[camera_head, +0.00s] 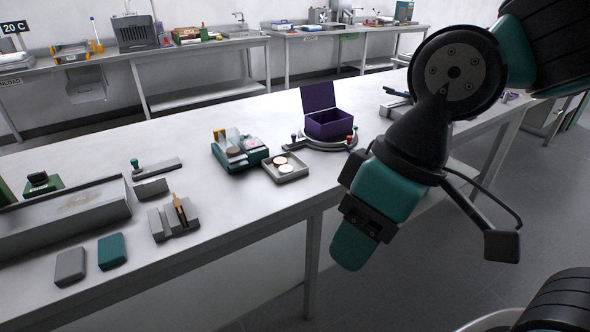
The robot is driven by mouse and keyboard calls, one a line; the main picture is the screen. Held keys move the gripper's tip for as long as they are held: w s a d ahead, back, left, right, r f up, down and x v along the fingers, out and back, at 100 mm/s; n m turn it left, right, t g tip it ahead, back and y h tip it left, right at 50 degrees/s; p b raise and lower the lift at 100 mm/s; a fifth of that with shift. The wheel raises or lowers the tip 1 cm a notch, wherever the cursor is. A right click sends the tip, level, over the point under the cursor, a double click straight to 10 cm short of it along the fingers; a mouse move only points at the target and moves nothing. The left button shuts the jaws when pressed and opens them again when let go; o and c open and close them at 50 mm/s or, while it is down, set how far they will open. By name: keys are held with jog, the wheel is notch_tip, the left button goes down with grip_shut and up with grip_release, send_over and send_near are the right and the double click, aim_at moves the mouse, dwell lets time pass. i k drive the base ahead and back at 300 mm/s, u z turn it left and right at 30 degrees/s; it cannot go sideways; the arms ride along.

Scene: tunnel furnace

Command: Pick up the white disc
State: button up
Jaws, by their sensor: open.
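A small grey square tray (299,176) sits near the front edge of the long table. Two round discs lie in it: a white disc (280,161) at the back and a tan-tinted disc (285,169) just in front. My gripper (352,248) hangs at the right, nearer the camera and beyond the table's front edge, pointing down and left. It is open, with nothing seen in it, and is well apart from the tray. The gap between its fingers is hard to make out from this angle.
Left of the tray stands a teal holder (240,153) with upright plates. Behind it, an open purple box (327,124) stands on a round base. A grey block fixture (173,220) and a long metal trough (64,213) are further left. The tabletop between fixture and tray is clear.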

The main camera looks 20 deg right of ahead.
aim_at(283, 170)
jog(key=u, duration=0.95)
jog(key=k, duration=1.2)
jog(key=u, duration=1.1)
jog(key=i, duration=0.85)
jog(key=z, duration=0.65)
jog(key=i, duration=1.45)
jog(key=z, duration=1.65)
jog(key=i, duration=0.75)
jog(key=z, duration=0.75)
